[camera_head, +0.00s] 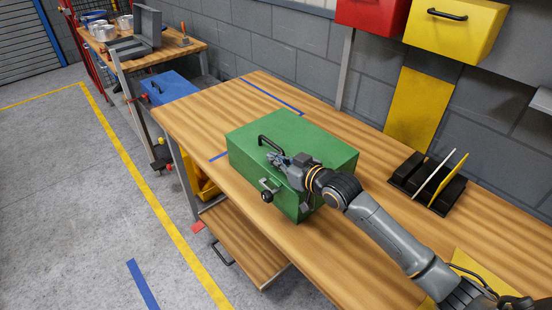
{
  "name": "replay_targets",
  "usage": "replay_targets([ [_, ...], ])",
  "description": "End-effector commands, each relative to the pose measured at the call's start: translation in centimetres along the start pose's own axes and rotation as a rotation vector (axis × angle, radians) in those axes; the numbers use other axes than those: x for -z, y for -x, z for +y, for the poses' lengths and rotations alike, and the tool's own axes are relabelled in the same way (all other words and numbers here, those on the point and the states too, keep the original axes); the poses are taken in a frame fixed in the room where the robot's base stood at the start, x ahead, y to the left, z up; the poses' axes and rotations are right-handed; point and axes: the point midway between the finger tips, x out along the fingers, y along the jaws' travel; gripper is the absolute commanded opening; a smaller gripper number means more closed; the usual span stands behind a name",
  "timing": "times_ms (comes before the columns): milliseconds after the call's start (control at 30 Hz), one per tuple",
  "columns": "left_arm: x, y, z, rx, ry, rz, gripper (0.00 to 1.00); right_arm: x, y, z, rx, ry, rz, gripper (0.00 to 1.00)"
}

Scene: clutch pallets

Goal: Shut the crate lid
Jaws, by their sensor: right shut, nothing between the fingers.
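A green crate (320,185) stands on the wooden workbench in the middle of the head view. Its green lid (300,140) lies flat on top and looks closed, with a black handle and a latch on the front side. My right gripper (275,158) is shut and empty, at the lid's top near the handle. I cannot tell whether it touches the lid. My right arm comes in from the lower right and hides part of the lid and the crate's front. My left gripper is not in view.
The workbench (400,255) has free room around the crate. A black rack (425,185) with upright plates stands at the right. An open drawer (245,240) juts out below the bench front. Red and yellow boxes (455,30) hang on the wall. Another cart stands at the back left.

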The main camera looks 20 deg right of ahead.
Motion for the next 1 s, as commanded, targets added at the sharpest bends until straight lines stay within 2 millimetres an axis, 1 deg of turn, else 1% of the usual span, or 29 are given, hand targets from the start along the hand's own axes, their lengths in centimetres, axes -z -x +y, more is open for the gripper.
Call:
replay_targets([
  [33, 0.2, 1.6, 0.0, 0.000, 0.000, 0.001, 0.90, 1.8, 0.3, 0.1, -0.001, 0.001, 0.004, 0.00],
  [133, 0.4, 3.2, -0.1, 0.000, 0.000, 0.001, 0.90, 3.6, 0.4, 0.3, -0.002, 0.001, 0.007, 0.00],
  [167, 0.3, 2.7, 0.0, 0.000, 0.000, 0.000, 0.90, 3.0, 0.8, 0.3, -0.002, 0.002, 0.006, 0.00],
  [200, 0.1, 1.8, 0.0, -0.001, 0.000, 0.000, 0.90, 2.3, 1.7, 0.3, -0.002, 0.003, 0.006, 0.00],
  [400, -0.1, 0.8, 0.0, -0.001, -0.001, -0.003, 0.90, 2.4, 6.1, 0.3, -0.002, 0.006, 0.008, 0.00],
  [500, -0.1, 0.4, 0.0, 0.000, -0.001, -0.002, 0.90, 2.5, 7.8, 0.2, -0.002, 0.005, 0.008, 0.00],
  [600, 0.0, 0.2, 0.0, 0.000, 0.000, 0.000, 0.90, 2.5, 9.1, 0.3, -0.003, 0.002, 0.009, 0.00],
  [767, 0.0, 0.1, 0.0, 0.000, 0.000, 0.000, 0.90, 2.8, 10.1, 0.3, -0.002, 0.002, 0.011, 0.00],
  [1000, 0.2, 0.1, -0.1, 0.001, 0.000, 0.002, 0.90, 2.8, 10.2, 0.3, -0.002, 0.001, 0.011, 0.00],
])
